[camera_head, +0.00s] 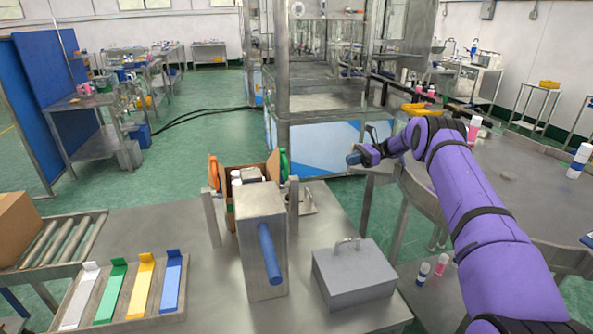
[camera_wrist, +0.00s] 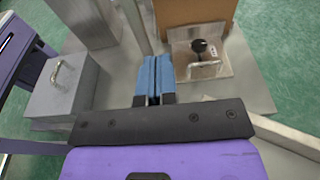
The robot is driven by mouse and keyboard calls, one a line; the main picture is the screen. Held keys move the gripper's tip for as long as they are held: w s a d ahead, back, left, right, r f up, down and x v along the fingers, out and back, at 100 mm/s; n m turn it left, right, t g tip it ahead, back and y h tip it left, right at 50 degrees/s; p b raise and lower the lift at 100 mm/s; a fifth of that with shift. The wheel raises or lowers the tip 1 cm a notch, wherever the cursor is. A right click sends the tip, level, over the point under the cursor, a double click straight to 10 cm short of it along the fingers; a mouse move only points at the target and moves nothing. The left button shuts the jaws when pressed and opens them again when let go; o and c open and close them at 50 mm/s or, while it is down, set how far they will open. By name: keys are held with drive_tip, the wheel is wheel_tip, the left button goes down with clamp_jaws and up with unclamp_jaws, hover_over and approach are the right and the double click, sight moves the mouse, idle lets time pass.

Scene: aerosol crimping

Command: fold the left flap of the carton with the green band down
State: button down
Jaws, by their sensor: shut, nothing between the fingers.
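An open brown carton (camera_head: 230,187) stands on the metal table in the head view, partly hidden behind an upright metal box. White-topped cans (camera_head: 250,174) show inside it. A raised brown flap (camera_head: 273,165) stands at its right side, beside a green part (camera_head: 284,164). An orange part (camera_head: 213,172) stands at its left; I cannot clearly make out the left flap or a green band. My gripper (camera_head: 354,157) is right of the carton and apart from it. In the wrist view its blue fingers (camera_wrist: 153,78) are shut and empty, with a brown carton side (camera_wrist: 195,12) beyond.
The upright metal box (camera_head: 263,225) has a blue handle (camera_head: 269,250). Metal posts (camera_head: 293,205) flank the carton. A grey block with a handle (camera_head: 353,275) sits at front right. A tray of coloured strips (camera_head: 125,318) lies at left. A plate with a black knob (camera_wrist: 228,65) is near the carton.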

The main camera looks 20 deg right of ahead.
drive_tip(key=a, duration=2.1)
drive_tip(key=shift+a+f, duration=0.15)
drive_tip(key=shift+f, duration=0.25)
drive_tip(key=shift+a+r, duration=0.1)
drive_tip(key=shift+a+r+h, duration=0.1)
drive_tip(key=shift+r+h, duration=0.05)
drive_tip(key=shift+h, duration=0.25)
